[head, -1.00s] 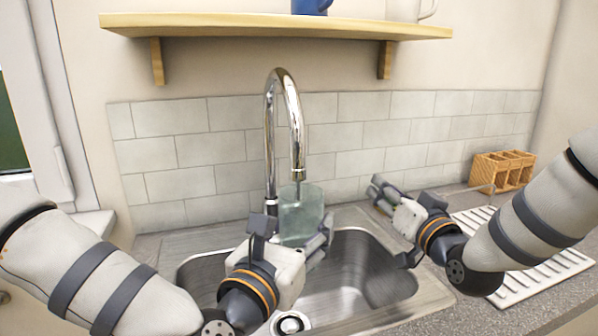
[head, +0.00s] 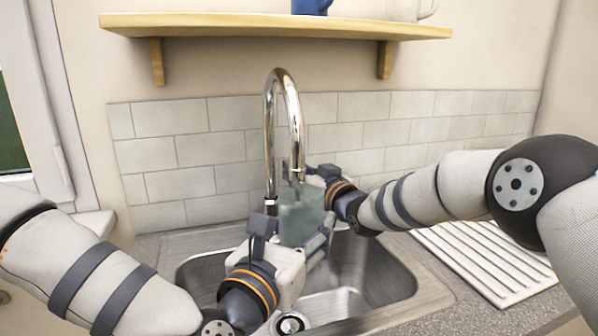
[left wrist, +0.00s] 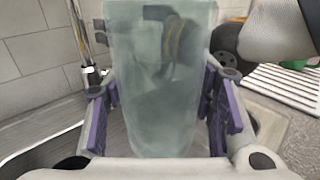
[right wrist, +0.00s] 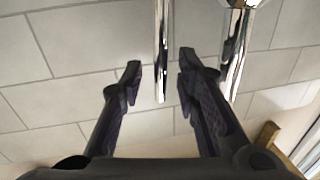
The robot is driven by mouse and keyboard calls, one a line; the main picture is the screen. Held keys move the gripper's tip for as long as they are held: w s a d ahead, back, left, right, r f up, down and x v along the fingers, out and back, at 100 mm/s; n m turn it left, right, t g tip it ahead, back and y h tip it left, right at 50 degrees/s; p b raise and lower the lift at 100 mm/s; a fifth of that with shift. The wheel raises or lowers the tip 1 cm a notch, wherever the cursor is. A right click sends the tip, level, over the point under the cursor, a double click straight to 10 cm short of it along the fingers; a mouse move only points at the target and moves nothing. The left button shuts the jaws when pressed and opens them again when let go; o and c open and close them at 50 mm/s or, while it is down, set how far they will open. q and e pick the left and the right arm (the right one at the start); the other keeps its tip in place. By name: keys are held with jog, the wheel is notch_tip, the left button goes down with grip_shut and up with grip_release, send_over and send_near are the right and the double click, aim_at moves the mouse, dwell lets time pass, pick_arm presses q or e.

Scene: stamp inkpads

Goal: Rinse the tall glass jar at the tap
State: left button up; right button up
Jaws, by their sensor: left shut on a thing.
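The tall glass jar (head: 298,218), pale green and see-through, is upright over the sink, below the spout of the chrome tap (head: 296,125). My left gripper (head: 298,235) is shut on the jar; in the left wrist view the jar (left wrist: 160,80) stands between its purple pads. My right gripper (head: 299,174) is at the spout's lower end, above and behind the jar, partly hidden. In the right wrist view its fingers (right wrist: 158,75) are open on either side of a chrome part of the tap (right wrist: 161,50), with gaps visible. No running water can be made out.
The steel sink (head: 395,280) lies below, with its drain (head: 290,323) at the front. A ribbed white draining mat (head: 485,262) is at right. A wooden shelf (head: 230,23) with a blue mug (head: 311,6) hangs above. Tiled wall stands close behind the tap.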

jog(key=shift+w+a, duration=0.1)
jog(key=shift+w, duration=0.05)
grip_shut()
